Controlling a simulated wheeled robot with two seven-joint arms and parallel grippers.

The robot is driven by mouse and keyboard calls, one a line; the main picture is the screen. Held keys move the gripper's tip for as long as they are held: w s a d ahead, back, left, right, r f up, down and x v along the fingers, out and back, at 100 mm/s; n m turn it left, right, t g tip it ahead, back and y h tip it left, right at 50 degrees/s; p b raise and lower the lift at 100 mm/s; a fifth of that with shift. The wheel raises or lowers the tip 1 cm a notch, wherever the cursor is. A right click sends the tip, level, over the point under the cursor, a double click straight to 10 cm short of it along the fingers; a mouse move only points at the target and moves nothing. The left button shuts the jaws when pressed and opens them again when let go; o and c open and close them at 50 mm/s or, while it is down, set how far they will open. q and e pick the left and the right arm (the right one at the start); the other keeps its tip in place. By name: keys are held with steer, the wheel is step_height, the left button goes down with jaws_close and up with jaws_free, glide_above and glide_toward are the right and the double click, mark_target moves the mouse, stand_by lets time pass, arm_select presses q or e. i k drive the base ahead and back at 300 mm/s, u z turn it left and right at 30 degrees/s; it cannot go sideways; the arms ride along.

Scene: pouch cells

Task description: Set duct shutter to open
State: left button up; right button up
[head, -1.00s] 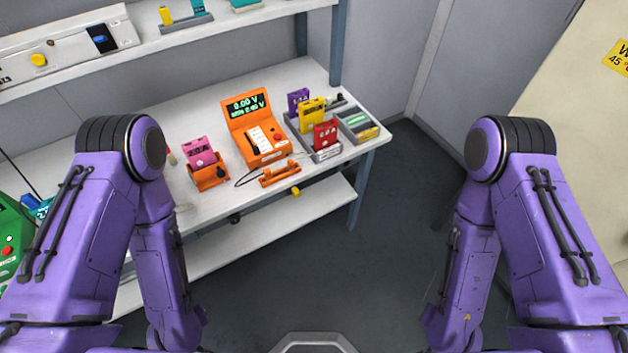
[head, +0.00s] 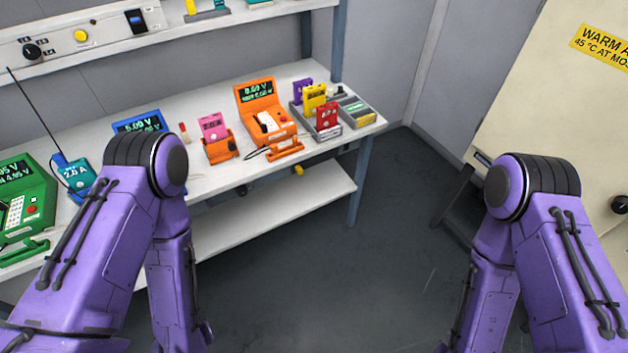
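I cannot pick out a duct shutter for certain. A black rotary knob (head: 32,51) with small labels around it is on the white panel at the upper left; the labels are too small to read. Another dark round knob (head: 620,204) shows at the right edge on the cream cabinet (head: 540,110), which bears a yellow warm-air sign (head: 602,45). Both my purple arms hang folded at the left and right of the view. Both grippers are out of the picture below, so their state does not show.
The grey floor (head: 330,260) between the arms is clear.

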mark_target(298, 167)
steer(key=z, duration=1.75)
steer(key=i, duration=1.05)
steer(key=u, duration=1.85)
